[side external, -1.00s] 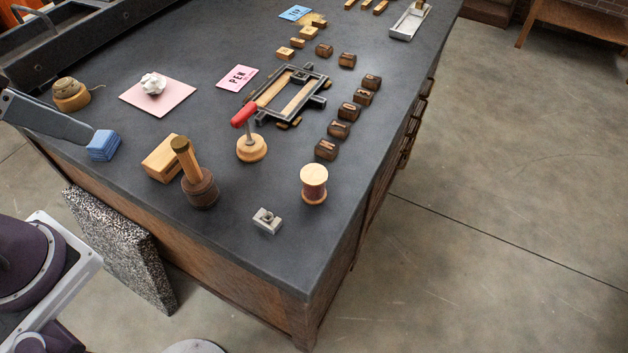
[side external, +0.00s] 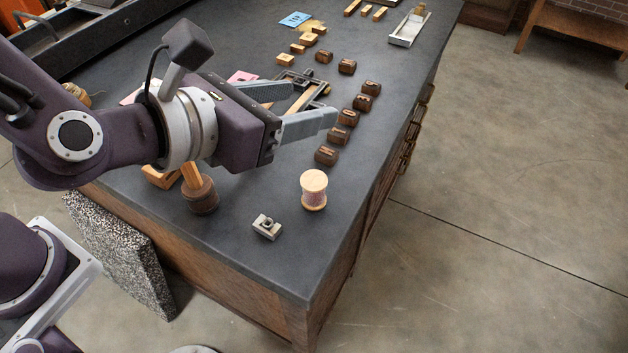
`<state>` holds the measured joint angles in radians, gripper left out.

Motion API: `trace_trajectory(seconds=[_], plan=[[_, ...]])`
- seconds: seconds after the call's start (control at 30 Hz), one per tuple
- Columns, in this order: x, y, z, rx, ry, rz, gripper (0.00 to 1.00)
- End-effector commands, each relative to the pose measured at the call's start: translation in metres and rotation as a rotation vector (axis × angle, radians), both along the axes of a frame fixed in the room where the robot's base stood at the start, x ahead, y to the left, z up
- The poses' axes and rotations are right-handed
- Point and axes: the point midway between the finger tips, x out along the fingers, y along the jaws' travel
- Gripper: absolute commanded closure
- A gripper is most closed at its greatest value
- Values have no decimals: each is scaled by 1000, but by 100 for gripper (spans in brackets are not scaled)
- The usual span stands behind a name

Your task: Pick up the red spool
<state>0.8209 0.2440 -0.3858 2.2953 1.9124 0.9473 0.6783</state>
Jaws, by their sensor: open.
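The spool (side external: 313,191) stands upright near the right front corner of the dark bench top. It has pale wooden ends and pinkish-red thread around its middle. My gripper (side external: 312,103) is open and empty, with its two grey fingers spread apart. It hangs over the middle of the bench, up and to the left of the spool in the picture, and does not touch it. The spool is fully in view.
A small metal block (side external: 267,226) lies left of the spool. A round wooden piece with a handle (side external: 200,194) stands further left. Dark type blocks (side external: 327,155) line up behind the spool. The bench's right edge is close. My arm hides the red-handled tool.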

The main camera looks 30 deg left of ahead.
Motion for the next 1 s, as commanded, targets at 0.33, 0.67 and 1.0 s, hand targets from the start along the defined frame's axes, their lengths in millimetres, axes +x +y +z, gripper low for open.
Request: trace_trajectory(seconds=[0.33,0.67,1.0], plan=[[-1,2,-143,5,6,3,42],[23,-3,-178,-8,-2,12,42],[63,-13,-199,-6,-2,9,42]])
